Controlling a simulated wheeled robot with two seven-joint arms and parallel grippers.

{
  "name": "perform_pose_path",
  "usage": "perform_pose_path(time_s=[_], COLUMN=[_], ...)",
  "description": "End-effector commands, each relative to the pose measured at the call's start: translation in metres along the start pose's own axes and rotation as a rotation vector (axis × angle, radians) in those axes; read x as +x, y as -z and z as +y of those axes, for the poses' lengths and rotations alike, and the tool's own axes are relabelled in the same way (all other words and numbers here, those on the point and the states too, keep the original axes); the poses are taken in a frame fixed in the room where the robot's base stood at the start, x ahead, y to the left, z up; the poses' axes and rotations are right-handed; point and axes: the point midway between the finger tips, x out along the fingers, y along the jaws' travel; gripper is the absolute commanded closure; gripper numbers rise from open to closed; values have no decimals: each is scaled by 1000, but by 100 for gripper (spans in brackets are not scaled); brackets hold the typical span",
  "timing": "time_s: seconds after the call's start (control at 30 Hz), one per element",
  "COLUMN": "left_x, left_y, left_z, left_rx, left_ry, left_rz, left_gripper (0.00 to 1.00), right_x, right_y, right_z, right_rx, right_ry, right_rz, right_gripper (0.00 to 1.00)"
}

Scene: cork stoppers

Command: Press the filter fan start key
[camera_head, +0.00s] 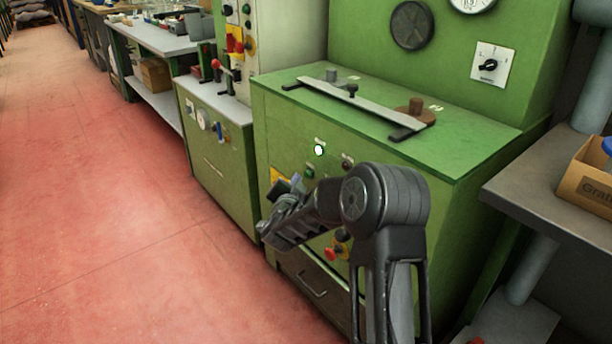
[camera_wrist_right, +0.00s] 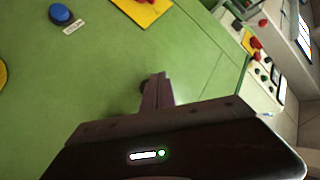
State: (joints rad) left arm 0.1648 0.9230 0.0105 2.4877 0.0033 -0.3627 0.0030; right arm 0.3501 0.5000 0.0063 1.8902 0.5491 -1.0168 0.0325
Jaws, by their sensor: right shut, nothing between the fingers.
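The green machine cabinet (camera_head: 400,190) carries several keys on its front, with labels too small to read, so I cannot tell which is the filter fan start key. A pale, lit-looking key (camera_head: 319,150), a green key (camera_head: 309,172) and a dark red key (camera_head: 347,162) sit high on the front. My right gripper (camera_head: 286,188) is in front of the panel's left part, hiding some of it. In the right wrist view its shut, empty fingers (camera_wrist_right: 157,92) point at the green panel. My left gripper is out of view.
A red knob (camera_head: 330,254) sits lower on the cabinet. A grey bench (camera_head: 540,190) with a cardboard box (camera_head: 585,185) stands right. The red floor (camera_head: 110,200) is clear.

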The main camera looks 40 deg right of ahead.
Motion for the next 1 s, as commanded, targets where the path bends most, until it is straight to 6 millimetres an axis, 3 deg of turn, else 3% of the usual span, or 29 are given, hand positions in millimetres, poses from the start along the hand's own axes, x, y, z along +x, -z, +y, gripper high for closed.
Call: perform_pose_path(time_s=[0.27, 0.7, 1.0], left_x=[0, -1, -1], left_y=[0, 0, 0], left_z=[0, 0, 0], left_rx=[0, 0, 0], left_ry=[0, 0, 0], left_rz=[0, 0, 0], left_gripper=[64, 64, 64], right_x=[-4, -32, -35], right_y=[-4, -24, -26], right_z=[-3, -24, -26], right_rx=[0, 0, 0], right_ry=[2, 3, 0], right_rz=[-3, -2, -1], right_gripper=[100, 100, 100])
